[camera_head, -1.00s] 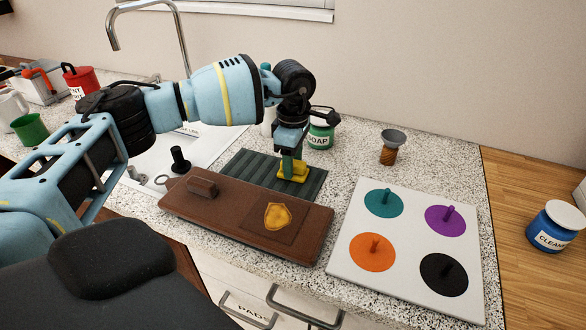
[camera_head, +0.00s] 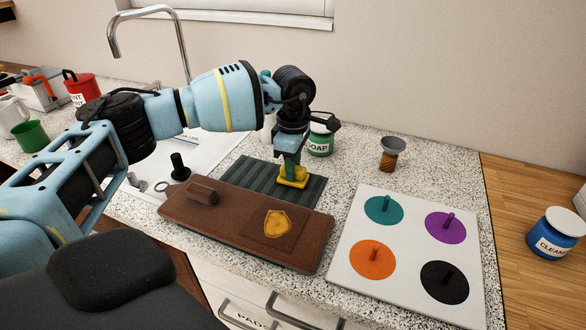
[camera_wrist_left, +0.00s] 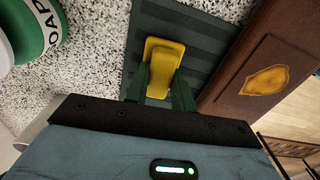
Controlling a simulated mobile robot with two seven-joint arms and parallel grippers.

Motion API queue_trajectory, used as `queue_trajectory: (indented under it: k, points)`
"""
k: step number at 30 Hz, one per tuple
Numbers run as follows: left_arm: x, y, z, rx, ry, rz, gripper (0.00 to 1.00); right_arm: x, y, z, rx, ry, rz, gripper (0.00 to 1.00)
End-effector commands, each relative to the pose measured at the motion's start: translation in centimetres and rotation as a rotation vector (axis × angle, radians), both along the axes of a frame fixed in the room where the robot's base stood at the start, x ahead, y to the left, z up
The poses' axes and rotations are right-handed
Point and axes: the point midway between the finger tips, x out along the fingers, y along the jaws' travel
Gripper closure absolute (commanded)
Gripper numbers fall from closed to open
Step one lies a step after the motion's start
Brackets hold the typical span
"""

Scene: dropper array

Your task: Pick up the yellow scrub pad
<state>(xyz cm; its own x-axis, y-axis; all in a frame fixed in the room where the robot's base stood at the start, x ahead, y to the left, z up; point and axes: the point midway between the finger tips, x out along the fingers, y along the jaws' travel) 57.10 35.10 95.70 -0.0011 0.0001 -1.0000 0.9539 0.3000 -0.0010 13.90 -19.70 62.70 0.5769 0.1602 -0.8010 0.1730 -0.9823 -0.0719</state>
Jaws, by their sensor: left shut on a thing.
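The yellow scrub pad (camera_head: 291,181) is on the dark ribbed mat (camera_head: 245,178), near its right end. It also shows in the left wrist view (camera_wrist_left: 164,55), with a raised grip along its middle. My left gripper (camera_head: 292,168) points down over the pad, its green fingers on either side of the raised grip, shut on it. In the left wrist view the fingers (camera_wrist_left: 162,80) flank the near end of the grip. I cannot tell whether the pad is clear of the mat. My right gripper is not in view.
A brown board (camera_head: 225,222) with a yellow shield mark lies in front of the mat. A green soap jar (camera_head: 320,141) stands behind. A white panel (camera_head: 408,247) with several coloured discs and a funnel-topped brown holder (camera_head: 390,158) are to the right. The sink (camera_head: 195,155) is left.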

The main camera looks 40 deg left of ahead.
Motion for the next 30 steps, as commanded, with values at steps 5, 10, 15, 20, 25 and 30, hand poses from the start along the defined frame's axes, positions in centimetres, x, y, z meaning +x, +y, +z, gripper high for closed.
queue_trajectory:
  k: [5,10,15,20,25,30]
  points:
    - [0.1,0.0,1.9,-0.002,-0.004,0.0,0.97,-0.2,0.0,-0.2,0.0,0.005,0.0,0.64]
    - [-1.3,-0.4,3.1,-0.001,0.0,-0.004,0.97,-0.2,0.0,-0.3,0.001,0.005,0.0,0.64]
    - [-4.4,-1.4,3.4,-0.001,0.0,-0.005,0.97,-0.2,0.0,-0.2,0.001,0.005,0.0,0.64]
    - [-7.6,-2.4,3.7,0.001,0.0,-0.005,0.97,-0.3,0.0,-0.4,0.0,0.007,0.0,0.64]
    - [-10.8,-3.5,4.0,0.0,0.0,-0.005,0.97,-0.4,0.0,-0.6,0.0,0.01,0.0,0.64]
    - [-13.2,-4.3,4.2,0.0,-0.001,-0.003,0.97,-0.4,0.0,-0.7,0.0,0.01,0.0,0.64]
